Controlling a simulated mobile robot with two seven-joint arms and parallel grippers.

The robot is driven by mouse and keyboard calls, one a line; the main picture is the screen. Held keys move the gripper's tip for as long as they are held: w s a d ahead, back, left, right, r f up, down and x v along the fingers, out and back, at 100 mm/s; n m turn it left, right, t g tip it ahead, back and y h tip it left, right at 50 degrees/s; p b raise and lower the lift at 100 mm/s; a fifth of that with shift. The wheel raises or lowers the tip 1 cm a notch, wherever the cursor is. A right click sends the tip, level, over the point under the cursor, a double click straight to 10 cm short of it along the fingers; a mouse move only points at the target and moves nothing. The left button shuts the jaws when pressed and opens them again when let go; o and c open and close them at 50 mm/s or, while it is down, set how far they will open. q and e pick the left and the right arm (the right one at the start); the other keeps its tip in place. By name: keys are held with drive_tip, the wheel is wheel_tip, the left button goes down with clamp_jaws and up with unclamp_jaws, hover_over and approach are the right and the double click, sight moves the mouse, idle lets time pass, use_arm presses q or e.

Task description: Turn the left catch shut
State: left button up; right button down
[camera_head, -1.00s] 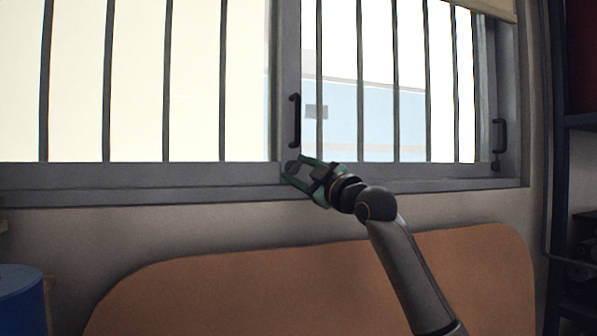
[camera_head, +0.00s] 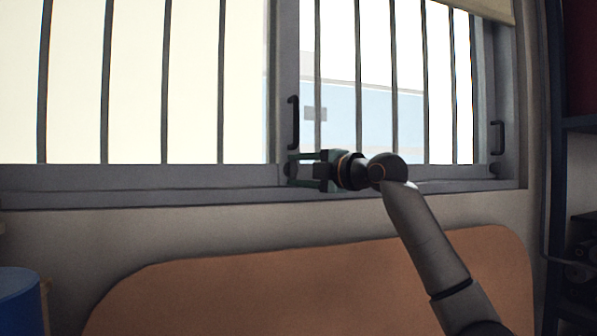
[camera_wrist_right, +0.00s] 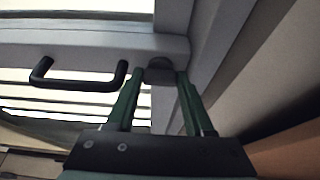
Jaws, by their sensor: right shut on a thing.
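The left catch (camera_head: 291,169) is a small dark round piece at the foot of the window's middle upright, below a black handle. In the right wrist view the catch (camera_wrist_right: 160,69) sits between my two green fingertips. My right gripper (camera_head: 292,170) comes in from the right, held level, with one finger above the catch and one below. It is shut on the catch, and the fingers partly hide it; its exact turn is hard to tell. The right gripper (camera_wrist_right: 160,75) also shows in the wrist view. My left gripper is out of view.
A black handle (camera_head: 294,122) stands just above the catch, and it shows in the wrist view (camera_wrist_right: 78,84). Another handle (camera_head: 498,138) is on the right frame. Vertical bars cross the window. A brown rounded panel (camera_head: 330,270) stands below; a blue cylinder (camera_head: 18,300) is at lower left.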

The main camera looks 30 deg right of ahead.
idle(0.4)
drive_tip(key=shift+c, duration=1.4)
unclamp_jaws()
drive_tip(key=shift+f, duration=0.1)
